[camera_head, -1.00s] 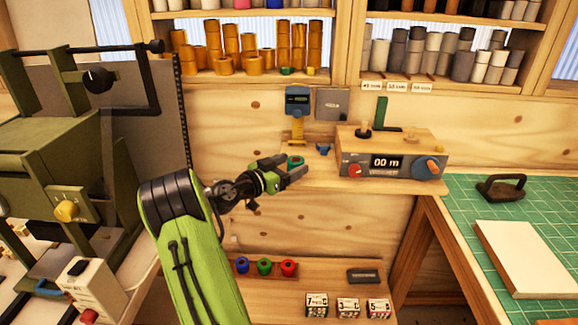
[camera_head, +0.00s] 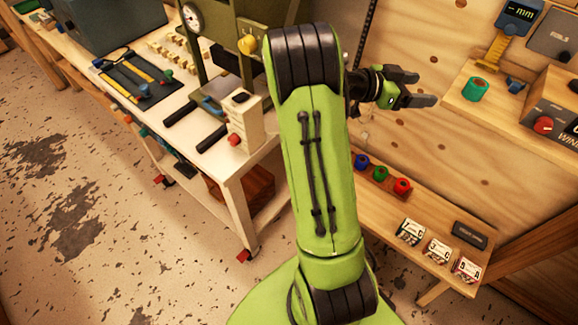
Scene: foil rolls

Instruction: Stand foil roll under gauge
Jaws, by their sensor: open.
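A green foil roll (camera_head: 475,89) stands upright on the wooden shelf (camera_head: 490,110) at the upper right, its top hole showing. Behind it is a blue gauge (camera_head: 518,14) with an "mm" display and a yellow lower part (camera_head: 494,52). The roll appears in front of the yellow part; I cannot tell whether any of it lies beneath the gauge. My gripper (camera_head: 428,89) is open and empty, pointing right, to the left of the roll and apart from it.
Blue (camera_head: 362,160), green (camera_head: 380,173) and red (camera_head: 402,186) rolls sit on a lower shelf with small labelled boxes (camera_head: 438,251). A control box (camera_head: 545,122) with a red knob stands right of the roll. A white workbench (camera_head: 240,185) with a green machine is at left.

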